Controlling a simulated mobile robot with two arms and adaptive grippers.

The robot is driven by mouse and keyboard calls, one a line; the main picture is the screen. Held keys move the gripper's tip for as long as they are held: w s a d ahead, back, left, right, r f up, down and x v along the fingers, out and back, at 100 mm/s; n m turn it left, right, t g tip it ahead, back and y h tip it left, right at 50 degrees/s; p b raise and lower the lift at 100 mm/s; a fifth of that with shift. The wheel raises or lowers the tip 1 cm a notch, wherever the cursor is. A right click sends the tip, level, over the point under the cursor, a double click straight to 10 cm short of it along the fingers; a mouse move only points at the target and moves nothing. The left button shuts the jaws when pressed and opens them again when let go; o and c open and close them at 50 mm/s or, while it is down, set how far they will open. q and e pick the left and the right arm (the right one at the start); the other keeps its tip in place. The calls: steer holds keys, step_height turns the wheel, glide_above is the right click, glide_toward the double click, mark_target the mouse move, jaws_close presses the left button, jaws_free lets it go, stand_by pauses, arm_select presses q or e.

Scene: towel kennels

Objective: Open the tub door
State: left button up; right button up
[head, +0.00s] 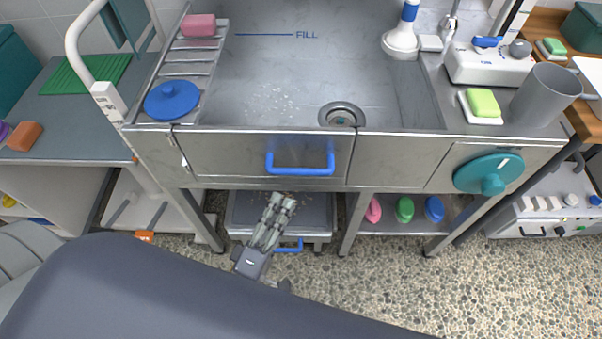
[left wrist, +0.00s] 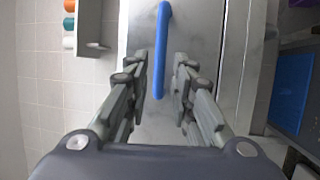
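The tub door (head: 215,153) is the grey metal front panel of the wash tub (head: 300,80). It is closed, flush with the tub front. Its blue bar handle (head: 300,170) lies level across it. My left gripper (head: 283,200) is just below the handle and points up at it. In the left wrist view the gripper (left wrist: 160,60) is open. The blue handle (left wrist: 160,50) shows in line with the gap between its two fingers. The fingers look apart from the handle, and the gripper holds nothing. My right gripper is in neither view.
A lower drawer with a blue handle (head: 288,246) sits under the tub behind my gripper. A teal round knob (head: 489,174) is on the front at right. A blue disc (head: 172,100) and pink soap (head: 198,26) lie on the left rack. Pebbled floor (head: 400,290) is free at front right.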

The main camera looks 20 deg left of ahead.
mark_target(299, 168)
arm_select(q)
steer(key=p+x, duration=0.1)
steer(key=x, duration=0.9)
jaws_close()
